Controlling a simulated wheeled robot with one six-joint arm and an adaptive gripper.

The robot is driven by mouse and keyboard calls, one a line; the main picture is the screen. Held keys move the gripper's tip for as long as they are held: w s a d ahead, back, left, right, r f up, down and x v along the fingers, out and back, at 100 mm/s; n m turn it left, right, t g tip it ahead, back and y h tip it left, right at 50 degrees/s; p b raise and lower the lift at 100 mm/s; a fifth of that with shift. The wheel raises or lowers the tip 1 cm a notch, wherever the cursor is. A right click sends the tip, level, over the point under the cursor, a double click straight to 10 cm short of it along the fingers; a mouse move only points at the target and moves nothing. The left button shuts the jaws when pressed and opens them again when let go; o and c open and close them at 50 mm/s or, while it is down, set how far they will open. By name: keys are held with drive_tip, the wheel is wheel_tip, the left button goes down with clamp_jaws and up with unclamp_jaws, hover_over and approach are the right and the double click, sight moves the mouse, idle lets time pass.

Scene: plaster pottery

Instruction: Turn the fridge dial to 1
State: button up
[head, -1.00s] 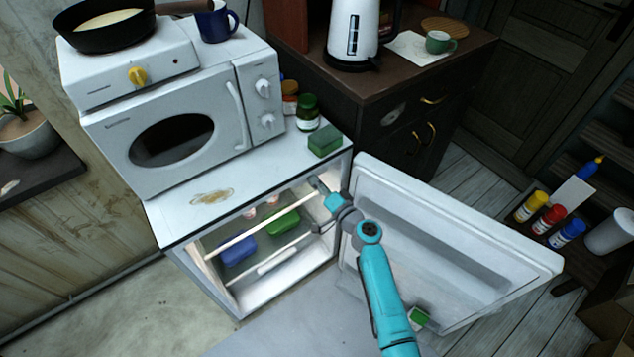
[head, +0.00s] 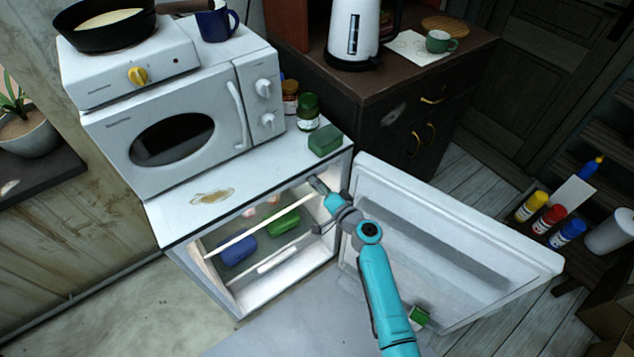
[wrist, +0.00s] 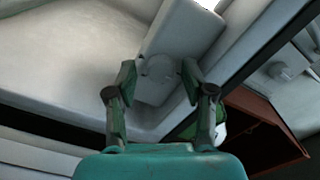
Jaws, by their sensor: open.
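The small white fridge (head: 240,306) stands with its door (head: 450,245) swung open to the right. My gripper (head: 320,188) reaches into the upper right of its opening, and the dial is hidden in the head view. In the wrist view, a pale round dial (wrist: 158,68) sits on a light box-shaped housing (wrist: 182,40) inside the fridge. My gripper (wrist: 159,78) is open, with one finger to each side of the dial. I cannot tell whether the fingers touch it. The dial's numbers are not readable.
Inside the fridge are a blue container (head: 237,250), a green container (head: 284,222) and a pale shelf edge (head: 255,230). A microwave (head: 178,130), a green box (head: 325,140) and jars (head: 308,112) stand on top. A dark cabinet (head: 385,115) stands behind.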

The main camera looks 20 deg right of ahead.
drive_tip(key=shift+d+r, duration=0.1)
drive_tip(key=v, duration=0.8)
idle(0.6)
